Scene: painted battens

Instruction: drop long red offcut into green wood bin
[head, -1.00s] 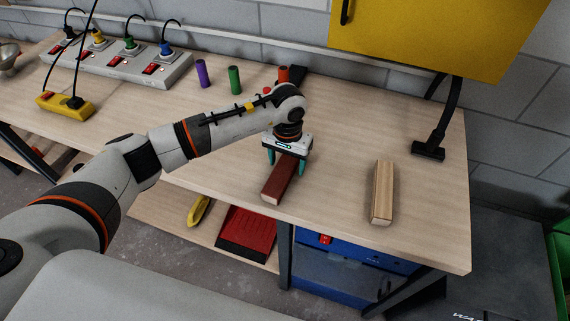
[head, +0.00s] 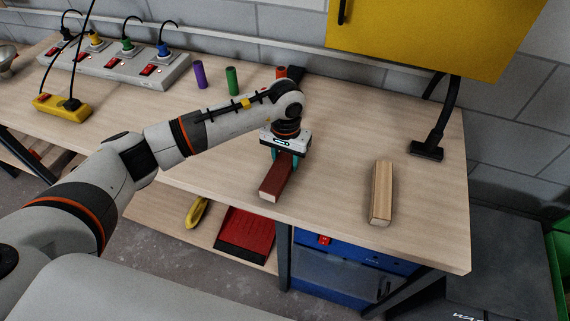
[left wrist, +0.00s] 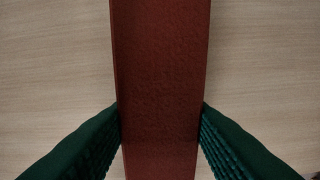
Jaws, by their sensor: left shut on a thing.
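The long red offcut (head: 275,183) is a dark red batten with a pale cut end, near the front edge of the workbench. My left gripper (head: 284,157) is above it with its green fingers shut on its two sides. In the left wrist view the red offcut (left wrist: 160,60) runs up the middle, with a green finger pressed on each side. Whether it is clear of the bench top is hard to tell. A green bin (head: 560,262), perhaps the wood bin, shows only in part at the right edge. My right gripper is not in view.
A plain wood batten (head: 381,193) lies right of the gripper. Purple (head: 200,74) and green (head: 232,81) cylinders, a power strip (head: 115,65) and a black nozzle (head: 428,148) stand farther back. A yellow cabinet (head: 425,35) hangs above. The bench (head: 335,200) between the battens is clear.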

